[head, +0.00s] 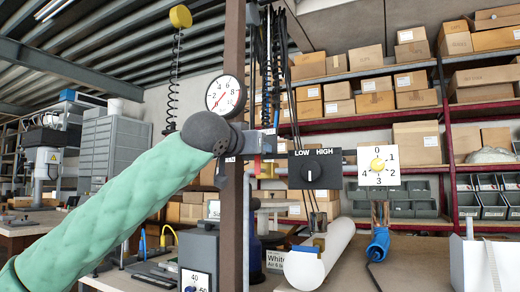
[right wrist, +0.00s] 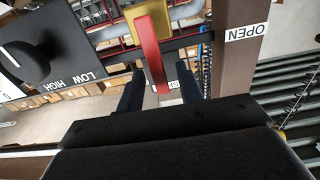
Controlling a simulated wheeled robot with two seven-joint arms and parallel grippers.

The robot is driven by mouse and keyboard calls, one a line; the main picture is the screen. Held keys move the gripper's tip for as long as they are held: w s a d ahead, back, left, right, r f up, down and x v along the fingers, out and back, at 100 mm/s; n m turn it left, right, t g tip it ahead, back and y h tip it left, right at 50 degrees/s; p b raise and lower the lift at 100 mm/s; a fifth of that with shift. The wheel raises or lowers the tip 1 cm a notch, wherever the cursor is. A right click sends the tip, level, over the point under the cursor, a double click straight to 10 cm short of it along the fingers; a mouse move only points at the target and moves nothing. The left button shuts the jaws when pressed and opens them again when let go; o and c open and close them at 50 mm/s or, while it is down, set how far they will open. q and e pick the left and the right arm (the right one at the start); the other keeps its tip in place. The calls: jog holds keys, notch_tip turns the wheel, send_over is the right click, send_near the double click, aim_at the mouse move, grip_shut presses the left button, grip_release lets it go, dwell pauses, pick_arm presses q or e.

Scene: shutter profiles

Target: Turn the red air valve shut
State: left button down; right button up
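The red air valve handle (right wrist: 152,50) is a flat red bar in the right wrist view, which is upside down. My right gripper (right wrist: 161,90) is open, one dark finger on each side of the handle's end, with gaps between. In the head view a green-sleeved arm crosses from the lower left to the brown post (head: 233,200). Its gripper (head: 262,143) is small and partly hidden there, beside the post. An OPEN label (right wrist: 247,32) is on the post; another label behind the handle is partly covered. My left gripper is not identifiable in view.
A pressure gauge (head: 226,96) is on the post above the gripper. A black LOW/HIGH knob panel (head: 315,170) is close on the right, with a numbered dial (head: 378,165) beyond. A yellow ball (head: 180,16) hangs on a coiled cord. Shelves of boxes stand behind.

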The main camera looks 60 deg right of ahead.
jog(key=a, duration=0.4)
jog(key=shift+s+a, duration=0.25)
jog(key=shift+a, duration=0.15)
